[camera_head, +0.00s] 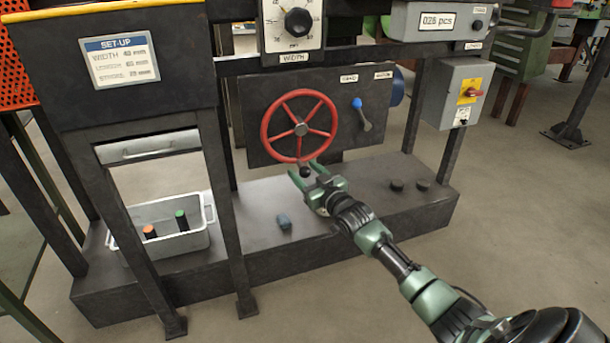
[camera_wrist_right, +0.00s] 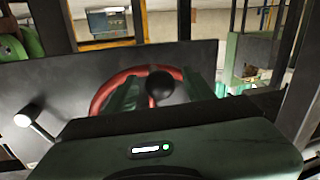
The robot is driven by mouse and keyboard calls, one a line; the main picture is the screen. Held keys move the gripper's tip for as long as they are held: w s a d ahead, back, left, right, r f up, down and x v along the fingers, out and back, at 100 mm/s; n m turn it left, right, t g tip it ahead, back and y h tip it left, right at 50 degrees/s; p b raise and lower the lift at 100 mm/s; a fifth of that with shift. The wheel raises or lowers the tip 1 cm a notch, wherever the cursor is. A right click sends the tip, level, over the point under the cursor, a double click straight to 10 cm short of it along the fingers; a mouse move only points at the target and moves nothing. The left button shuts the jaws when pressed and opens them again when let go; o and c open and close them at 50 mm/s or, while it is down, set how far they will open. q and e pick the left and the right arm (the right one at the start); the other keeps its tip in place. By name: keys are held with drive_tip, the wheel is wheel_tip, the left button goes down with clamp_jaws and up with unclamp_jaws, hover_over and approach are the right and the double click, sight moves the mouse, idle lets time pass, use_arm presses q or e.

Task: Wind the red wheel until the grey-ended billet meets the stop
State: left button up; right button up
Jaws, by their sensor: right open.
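The red wheel (camera_head: 299,125) is upright on the dark front panel, with several spokes and a black knob (camera_head: 305,172) at the bottom of its rim. My right gripper (camera_head: 307,175) is open at the knob. In the right wrist view the black knob (camera_wrist_right: 160,86) shows between the two green fingers, with the red rim (camera_wrist_right: 103,96) behind; I cannot tell whether they touch it. My left gripper is not in view.
A blue-handled lever (camera_head: 362,114) is right of the wheel. A white tray (camera_head: 165,246) with an orange-ended and a green-ended piece stands lower left. A small blue-grey piece (camera_head: 284,221) and two dark round pieces lie on the base shelf. A switch box (camera_head: 462,93) hangs at right.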

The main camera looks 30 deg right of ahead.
clamp_jaws()
drive_tip(key=shift+f, duration=0.1)
idle(1.3)
